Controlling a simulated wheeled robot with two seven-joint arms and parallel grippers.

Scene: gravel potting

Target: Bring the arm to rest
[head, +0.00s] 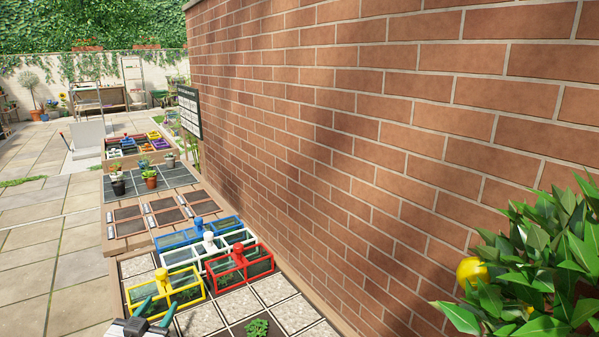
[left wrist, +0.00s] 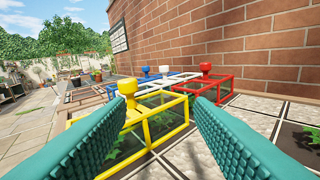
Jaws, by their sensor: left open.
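My left gripper (head: 153,311) is at the bottom left of the head view, in front of the yellow-framed box (head: 180,292). In the left wrist view its two teal fingers (left wrist: 160,115) stand wide apart with nothing held between them. The yellow-framed box (left wrist: 140,145) with its yellow knob shows beyond and between the fingers; whether a finger touches it I cannot tell. My right gripper is in neither view.
A red-framed box (head: 240,268), a white-framed box (head: 208,246) and a blue-framed box (head: 196,230) stand close by. A small green plant (head: 257,328) is on the tiled bench top. A brick wall (head: 400,130) bounds the right; paving (head: 40,260) lies open at left.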

